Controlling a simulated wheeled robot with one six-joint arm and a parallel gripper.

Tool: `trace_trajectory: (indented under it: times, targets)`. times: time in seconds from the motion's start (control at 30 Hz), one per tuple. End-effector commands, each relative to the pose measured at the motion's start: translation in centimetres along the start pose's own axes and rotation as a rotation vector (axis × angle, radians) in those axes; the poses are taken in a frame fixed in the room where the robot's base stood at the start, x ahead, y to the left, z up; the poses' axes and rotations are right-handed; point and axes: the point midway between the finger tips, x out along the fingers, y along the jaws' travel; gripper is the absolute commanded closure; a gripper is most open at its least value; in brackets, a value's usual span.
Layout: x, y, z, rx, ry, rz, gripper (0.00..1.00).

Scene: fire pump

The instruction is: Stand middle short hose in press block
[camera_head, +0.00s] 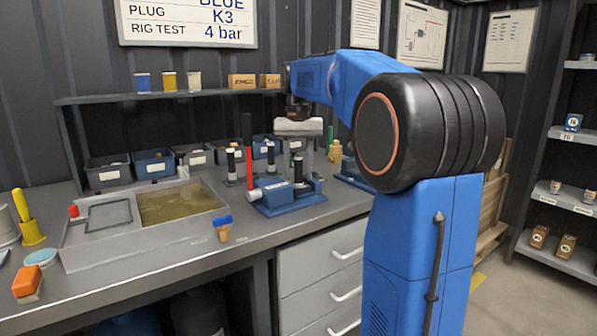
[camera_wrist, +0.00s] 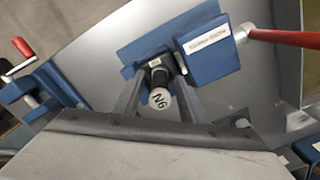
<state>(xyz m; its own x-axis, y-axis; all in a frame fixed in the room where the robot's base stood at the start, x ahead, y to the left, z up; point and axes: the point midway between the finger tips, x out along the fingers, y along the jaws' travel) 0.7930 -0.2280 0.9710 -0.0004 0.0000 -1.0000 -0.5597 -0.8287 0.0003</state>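The press (camera_head: 290,197) is a blue block and base with a red lever (camera_head: 249,155), on the bench. In the wrist view, its blue block (camera_wrist: 205,47) bears a label I cannot read. A short black hose (camera_head: 297,168) with a pale end cap stands at the press; in the wrist view the hose cap (camera_wrist: 160,99) reads N6 and faces me. My gripper (camera_head: 299,152) points down over it. Its two fingers (camera_wrist: 159,72) straddle the hose; whether they touch it is unclear. The hose's lower end is hidden. Another dark hose (camera_head: 231,162) stands left of the lever.
A grey tray (camera_head: 100,243) with murky liquid lies left on the bench. Bins (camera_head: 153,164) line the back wall under a shelf (camera_head: 110,98). A brass fitting (camera_head: 334,155) and another blue device (camera_head: 352,172) stand right of the press, close to my arm.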

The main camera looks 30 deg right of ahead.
Motion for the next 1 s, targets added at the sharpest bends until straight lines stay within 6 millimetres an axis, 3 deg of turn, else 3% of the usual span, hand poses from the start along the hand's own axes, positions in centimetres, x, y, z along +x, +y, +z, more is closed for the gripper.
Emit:
trace_trajectory:
  times: [0.6, 0.8, 1.0]
  targets:
    - [-10.2, 0.0, -0.1, 0.000, 0.002, -0.001, 0.61]
    - [-11.7, 0.0, 0.0, 0.000, 0.001, 0.000, 0.61]
    - [-11.8, 0.0, 0.0, 0.000, 0.001, 0.000, 0.61]
